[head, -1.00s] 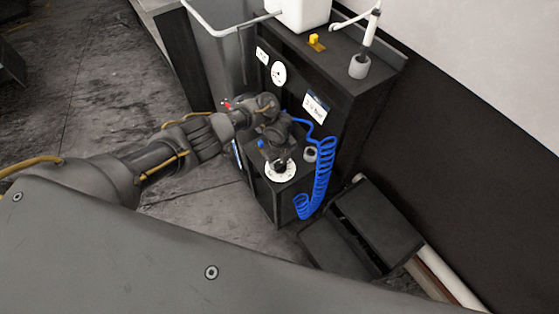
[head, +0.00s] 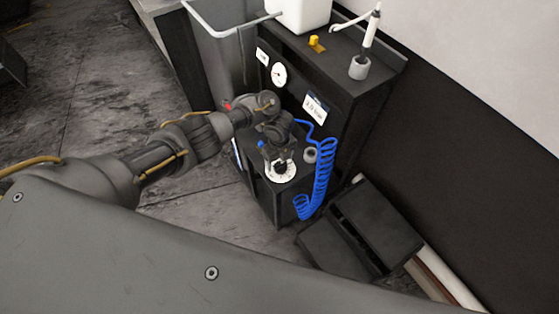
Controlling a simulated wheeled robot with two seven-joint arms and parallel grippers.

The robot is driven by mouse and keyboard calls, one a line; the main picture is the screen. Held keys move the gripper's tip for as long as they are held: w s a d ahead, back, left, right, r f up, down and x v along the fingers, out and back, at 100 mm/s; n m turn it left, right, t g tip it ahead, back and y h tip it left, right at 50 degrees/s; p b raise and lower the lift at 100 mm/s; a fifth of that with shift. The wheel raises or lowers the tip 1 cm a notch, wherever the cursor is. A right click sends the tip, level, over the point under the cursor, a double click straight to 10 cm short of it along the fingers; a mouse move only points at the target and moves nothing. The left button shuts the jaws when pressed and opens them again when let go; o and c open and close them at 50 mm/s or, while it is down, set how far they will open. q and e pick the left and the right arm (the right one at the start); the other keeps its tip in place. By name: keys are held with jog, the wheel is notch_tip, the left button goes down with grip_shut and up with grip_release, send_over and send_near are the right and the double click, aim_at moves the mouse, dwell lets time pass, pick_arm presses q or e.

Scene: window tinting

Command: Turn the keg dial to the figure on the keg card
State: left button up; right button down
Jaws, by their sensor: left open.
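The keg dial (head: 284,178) is a white disc with dark marks on top of a low dark box at the front of the cabinet. My left gripper (head: 280,166) is over the dial, open, with its fingers at the dial's middle; I cannot tell whether they touch the knob, which they hide. The card (head: 315,107) is a white label with a blue top edge on the cabinet front; its figure is too small to read surely. A round white gauge (head: 279,75) is up and left of the card. My right gripper is not in view.
A coiled blue hose (head: 322,175) hangs just right of the dial. A grey bin (head: 222,45) stands left of the dark cabinet (head: 345,85). Dark steps (head: 375,225) stand at the right.

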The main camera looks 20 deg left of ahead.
pick_arm(q)
notch_tip(320, 180, up, 10)
jog(key=p, duration=0.4)
jog(key=shift+f, duration=0.15)
